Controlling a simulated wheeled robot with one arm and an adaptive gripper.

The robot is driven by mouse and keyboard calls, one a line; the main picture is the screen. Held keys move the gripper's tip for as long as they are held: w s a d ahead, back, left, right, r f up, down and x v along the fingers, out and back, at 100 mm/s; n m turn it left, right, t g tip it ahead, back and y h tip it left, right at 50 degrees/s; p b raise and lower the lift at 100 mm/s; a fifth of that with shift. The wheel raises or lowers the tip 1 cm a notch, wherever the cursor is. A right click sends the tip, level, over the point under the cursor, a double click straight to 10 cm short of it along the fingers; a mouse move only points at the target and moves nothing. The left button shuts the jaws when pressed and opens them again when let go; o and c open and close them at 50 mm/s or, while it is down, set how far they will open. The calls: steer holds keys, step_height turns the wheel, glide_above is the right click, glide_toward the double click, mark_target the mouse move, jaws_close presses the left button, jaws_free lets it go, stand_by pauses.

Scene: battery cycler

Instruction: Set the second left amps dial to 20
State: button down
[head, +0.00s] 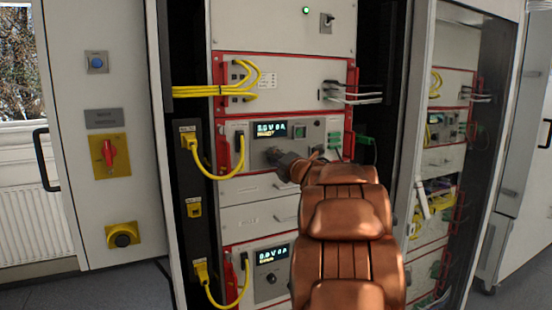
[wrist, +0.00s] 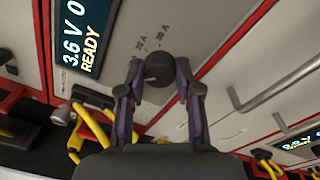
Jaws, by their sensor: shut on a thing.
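The black round amps dial (wrist: 159,68) sits on a grey panel beside a lit display (wrist: 82,35) reading about 3.6 V, 0 and READY. Small labels ending in "A" are printed by the dial; their numbers are hard to read. A pale mark shows on the dial's face, towards its lower left in the wrist view. My gripper (wrist: 158,72) is shut on the dial, one finger on each side. In the head view my gripper (head: 277,158) reaches the unit under the upper display (head: 270,129), and it and my copper arm hide the dial.
A lower unit has its own display (head: 272,255) and a dark knob (head: 271,278). Yellow cables (head: 219,174) loop at the left of the units. Red handles and a green connector (head: 364,140) flank the upper unit. A glass door (head: 470,110) stands at right.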

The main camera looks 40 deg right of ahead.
steer(key=m+p, duration=0.4)
steer(key=m, duration=0.8)
steer(key=shift+a+f+m+h, duration=0.1)
steer(key=shift+m+h, duration=0.2)
steer(key=shift+h, duration=0.1)
stand_by(0.3)
steer(key=c, duration=0.8)
jaws_free()
steer(key=v, duration=1.2)
steer(key=shift+f, duration=0.15)
